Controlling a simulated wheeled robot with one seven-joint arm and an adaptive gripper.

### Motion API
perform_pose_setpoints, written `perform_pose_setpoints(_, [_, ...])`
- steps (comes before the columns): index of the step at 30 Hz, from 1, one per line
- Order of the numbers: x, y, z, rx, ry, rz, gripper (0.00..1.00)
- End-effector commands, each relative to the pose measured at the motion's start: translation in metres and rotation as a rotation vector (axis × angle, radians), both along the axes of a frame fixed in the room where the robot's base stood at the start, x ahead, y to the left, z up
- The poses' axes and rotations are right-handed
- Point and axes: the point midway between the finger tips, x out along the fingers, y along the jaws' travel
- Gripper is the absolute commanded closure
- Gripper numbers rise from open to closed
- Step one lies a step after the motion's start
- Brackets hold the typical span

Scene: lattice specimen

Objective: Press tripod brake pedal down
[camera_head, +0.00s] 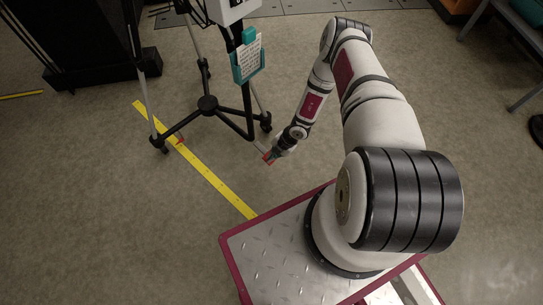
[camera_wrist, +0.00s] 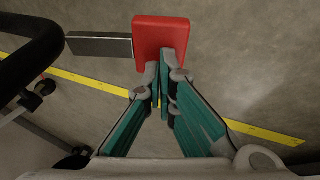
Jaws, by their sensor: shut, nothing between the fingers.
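The tripod (camera_head: 208,105) is a black stand with splayed legs on casters, left of my arm in the head view. A red brake pedal (camera_wrist: 160,42) on a flat grey metal lever (camera_wrist: 98,46) fills the top middle of the wrist view. The pedal also shows small in the head view (camera_head: 266,158). My gripper (camera_wrist: 160,74) is shut and empty, its teal-padded fingers together at the pedal's near edge. I cannot tell whether the tips touch it. In the head view my gripper (camera_head: 274,154) is beside the pedal.
A second small red piece (camera_head: 181,141) is by the tripod's left caster. A yellow floor strip (camera_head: 195,164) runs under the tripod. A black cabinet (camera_head: 95,45) stands at upper left. A teal holder with a paper sheet (camera_head: 247,60) hangs on the tripod.

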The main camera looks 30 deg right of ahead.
Motion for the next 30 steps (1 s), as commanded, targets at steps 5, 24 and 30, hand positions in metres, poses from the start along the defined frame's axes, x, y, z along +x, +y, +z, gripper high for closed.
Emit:
perform_pose_setpoints(5, [0.000, 0.000, 0.001, 0.000, 0.000, 0.000, 1.00])
perform_pose_setpoints(24, [-0.025, -0.032, 0.078, 0.000, 0.000, 0.013, 1.00])
perform_pose_setpoints(30, [-0.029, -0.036, 0.087, 0.001, 0.000, 0.016, 1.00])
